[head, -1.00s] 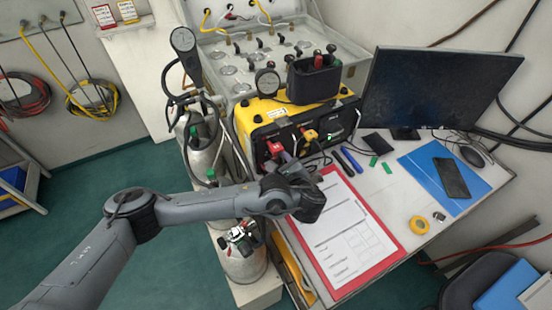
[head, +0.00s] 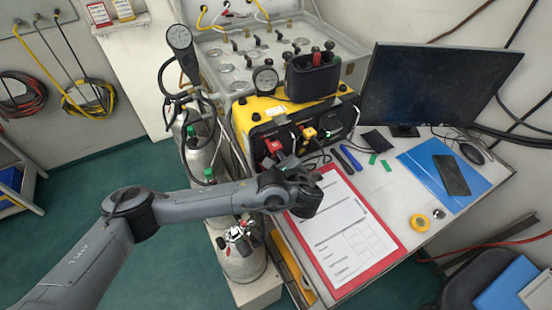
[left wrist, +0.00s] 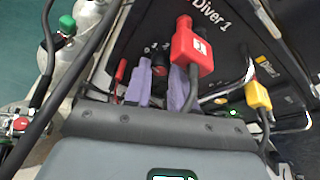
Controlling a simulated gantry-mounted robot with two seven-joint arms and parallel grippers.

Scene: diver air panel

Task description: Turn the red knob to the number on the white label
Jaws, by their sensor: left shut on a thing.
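The red knob (left wrist: 160,62) shows between my left gripper's lavender fingers in the left wrist view, on the dark panel marked "Diver 1". Small numbers stand on the panel just above it; the knob's pointer is mostly hidden. My left gripper (left wrist: 160,88) is shut on the knob. In the head view, my left gripper (head: 284,161) is at the front of the yellow-and-black air panel (head: 250,108), and my wrist hides the knob. A white label (head: 277,111) is on the yellow case; its writing is too small to read. My right gripper is not in view.
A red plug (left wrist: 190,50) with a white sticker and cable sits right beside my fingers. A yellow plug (left wrist: 258,97) is farther right. Gas cylinders (head: 198,150) stand left of the panel. A red clipboard (head: 393,245) lies on the desk under my wrist.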

